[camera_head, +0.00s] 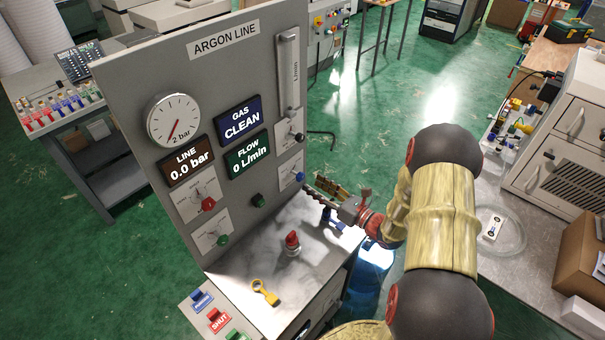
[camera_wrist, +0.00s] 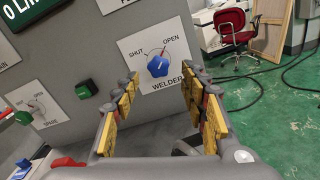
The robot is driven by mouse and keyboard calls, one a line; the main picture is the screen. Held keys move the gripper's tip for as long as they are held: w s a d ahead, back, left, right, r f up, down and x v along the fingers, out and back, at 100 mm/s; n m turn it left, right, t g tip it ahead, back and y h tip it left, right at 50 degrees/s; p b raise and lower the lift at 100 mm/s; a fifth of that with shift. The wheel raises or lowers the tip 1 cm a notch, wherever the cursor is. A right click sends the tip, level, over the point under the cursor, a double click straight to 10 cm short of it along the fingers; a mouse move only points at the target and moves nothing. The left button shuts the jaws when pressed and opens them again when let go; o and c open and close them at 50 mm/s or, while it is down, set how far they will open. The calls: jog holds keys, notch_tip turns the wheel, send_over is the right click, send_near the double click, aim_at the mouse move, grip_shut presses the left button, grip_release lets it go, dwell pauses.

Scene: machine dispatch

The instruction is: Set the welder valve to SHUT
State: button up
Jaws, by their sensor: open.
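The welder valve is a blue knob (camera_wrist: 160,66) on a white plate marked SHUT at upper left and OPEN at upper right. Its mark appears to point up towards OPEN. In the head view the blue knob (camera_head: 299,176) is at the right edge of the grey panel (camera_head: 130,95). My gripper (camera_wrist: 160,84) is open and empty, its yellow-padded fingers spread to either side of the knob, apparently short of it. In the head view my gripper (camera_head: 320,196) is just right of the knob; whether it touches the panel is unclear.
A green knob (camera_wrist: 87,89) and the SPARE valve plate (camera_wrist: 36,108) are left of the welder plate. A red button (camera_head: 292,241) and a yellow tool (camera_head: 264,291) are on the ledge below.

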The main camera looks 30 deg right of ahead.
aim_at(302, 178)
jog(key=x, duration=0.6)
jog(key=shift+w+a, duration=0.15)
jog(key=shift+w, duration=0.1)
jog(key=shift+c, duration=0.9)
grip_shut()
